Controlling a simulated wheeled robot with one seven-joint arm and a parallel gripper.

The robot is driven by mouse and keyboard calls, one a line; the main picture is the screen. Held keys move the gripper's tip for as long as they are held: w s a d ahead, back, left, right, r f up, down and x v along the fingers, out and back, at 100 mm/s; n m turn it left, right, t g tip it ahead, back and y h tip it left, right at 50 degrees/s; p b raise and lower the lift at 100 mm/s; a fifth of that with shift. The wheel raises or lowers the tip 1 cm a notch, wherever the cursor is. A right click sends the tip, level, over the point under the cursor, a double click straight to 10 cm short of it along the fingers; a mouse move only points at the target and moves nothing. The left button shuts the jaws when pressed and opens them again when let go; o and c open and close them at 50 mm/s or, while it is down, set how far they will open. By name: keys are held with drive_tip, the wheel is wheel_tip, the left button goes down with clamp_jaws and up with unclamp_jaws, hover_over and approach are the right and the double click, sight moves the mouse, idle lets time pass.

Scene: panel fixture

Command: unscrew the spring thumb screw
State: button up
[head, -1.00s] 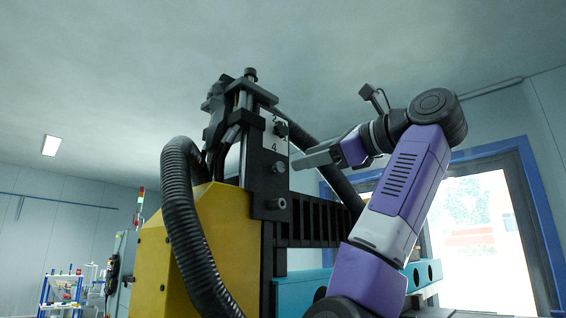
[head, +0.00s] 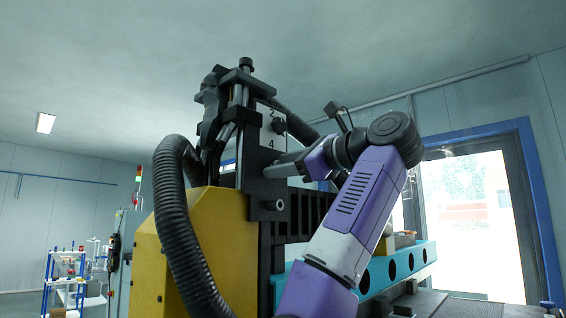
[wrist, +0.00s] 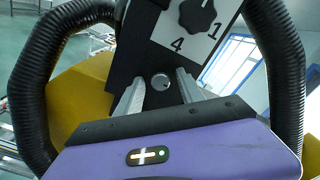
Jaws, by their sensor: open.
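A round grey screw head (wrist: 160,81), which looks like the spring thumb screw, sits on a black upright plate (wrist: 133,42) in the wrist view. My gripper (wrist: 161,77) is open, with one finger to each side of this head. No contact shows, and the depth between the fingertips and the screw is hard to judge.
A black dial (wrist: 197,14) sits on a white numbered label above the fingers. A ribbed black hose (head: 176,220) loops in front of the yellow housing (head: 225,245). A blue-green beam with round holes (head: 405,265) runs behind my arm.

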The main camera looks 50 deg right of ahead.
clamp_jaws()
drive_tip(key=shift+f+n, duration=0.1)
drive_tip(key=shift+n, duration=0.3)
